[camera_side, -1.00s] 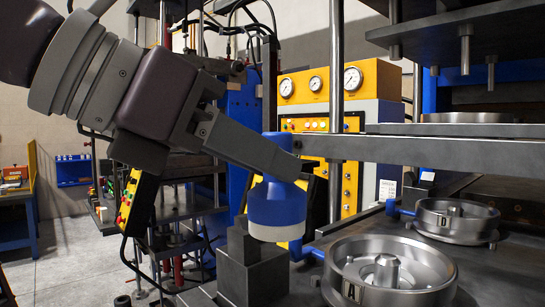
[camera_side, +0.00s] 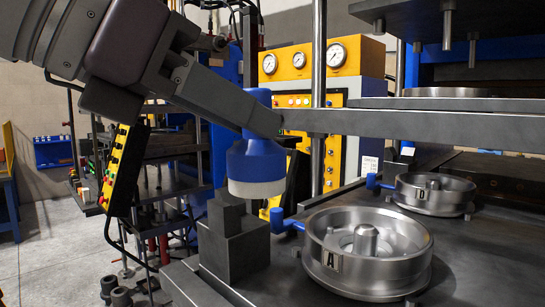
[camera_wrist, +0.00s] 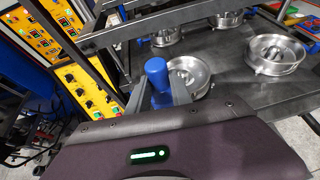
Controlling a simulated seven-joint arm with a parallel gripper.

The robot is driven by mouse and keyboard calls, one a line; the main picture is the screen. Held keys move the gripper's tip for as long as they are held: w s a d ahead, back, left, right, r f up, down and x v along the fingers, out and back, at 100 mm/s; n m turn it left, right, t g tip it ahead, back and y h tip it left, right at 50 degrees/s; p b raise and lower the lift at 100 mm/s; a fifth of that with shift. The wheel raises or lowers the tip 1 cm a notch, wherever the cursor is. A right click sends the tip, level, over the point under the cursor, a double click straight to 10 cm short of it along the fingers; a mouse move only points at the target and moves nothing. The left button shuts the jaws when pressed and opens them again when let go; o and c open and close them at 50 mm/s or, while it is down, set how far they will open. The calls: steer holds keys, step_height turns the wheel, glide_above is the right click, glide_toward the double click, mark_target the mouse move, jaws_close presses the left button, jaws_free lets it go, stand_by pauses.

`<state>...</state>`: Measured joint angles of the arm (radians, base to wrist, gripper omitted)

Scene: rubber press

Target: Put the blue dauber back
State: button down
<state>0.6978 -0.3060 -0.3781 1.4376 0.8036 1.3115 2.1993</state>
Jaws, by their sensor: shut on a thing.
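The blue dauber (camera_side: 254,160) has a blue handle and cap with a white pad underneath. It hangs upright, pad down. My gripper (camera_side: 262,120) is shut on its handle, and the wrist view shows the blue handle top (camera_wrist: 157,72) between the fingers. In the side view the pad appears just above and beside a dark grey block (camera_side: 234,250) with a smaller raised piece on top. Whether the pad is directly over the block or apart from it in depth, I cannot tell. The pad is hidden in the wrist view.
A round metal mould marked A (camera_side: 365,285) stands right of the block, and one marked D (camera_side: 432,198) farther back. Blue handles stick out on their left. A vertical steel rod (camera_side: 318,80) stands behind my gripper. Upper press plates overhang at the right.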

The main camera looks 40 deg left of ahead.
step_height(320, 180, up, 4)
steer(key=shift+f, duration=0.1)
steer(key=w+a+n+g+y, duration=0.2)
steer(key=w+a+n+y, duration=0.3)
steer(key=a, duration=0.5)
steer(key=w+a+n+g+y, duration=0.1)
steer(key=w+a+n+y, duration=0.35)
steer(key=a, duration=0.55)
steer(key=s+a+n+g+y, duration=0.1)
steer(key=s+a+n+g, duration=0.3)
steer(key=a, duration=0.4)
steer(key=s+a+n+g+y, duration=0.2)
steer(key=a+n+g, duration=0.3)
steer(key=a, duration=0.2)
steer(key=s+a+n+g+y, duration=0.1)
steer(key=s+a+n+g, duration=0.3)
steer(key=a, duration=0.4)
steer(key=shift+g, duration=0.5)
steer(key=f, duration=4)
steer(key=w+f, duration=0.1)
steer(key=f, duration=1.8)
steer(key=shift+d+f, duration=0.25)
steer(key=shift+f, duration=0.15)
steer(key=shift+f, duration=0.5)
steer(key=c, duration=1.6)
jaws_free()
steer(key=o, duration=0.5)
